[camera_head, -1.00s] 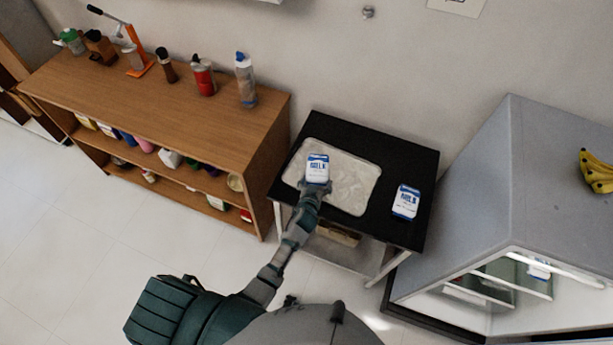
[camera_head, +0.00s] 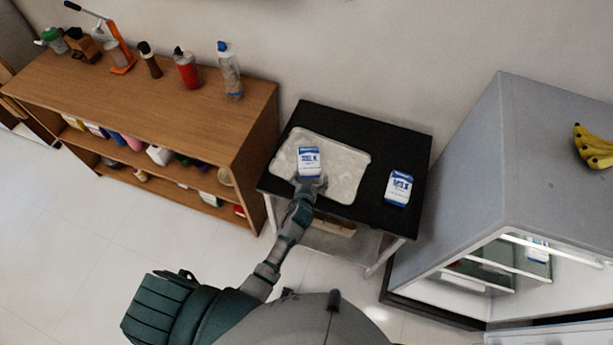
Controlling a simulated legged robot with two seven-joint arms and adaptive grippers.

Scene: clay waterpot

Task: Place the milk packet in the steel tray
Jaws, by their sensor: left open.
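A white and blue milk packet (camera_head: 309,162) is over the steel tray (camera_head: 345,180), in its left part. The tray is a pale, shiny rectangle on a black table. My left gripper (camera_head: 309,182) is open at the near side of this packet. I cannot tell whether its fingers touch the packet, as they are small and partly hidden. A second milk packet (camera_head: 399,187) stands on the black tabletop to the right of the tray. My right gripper is not in view.
The black table (camera_head: 400,145) stands between a wooden shelf (camera_head: 170,100) with bottles on top and a grey fridge (camera_head: 490,160). Bananas (camera_head: 592,147) lie on the fridge. The fridge front is open, with another packet inside.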

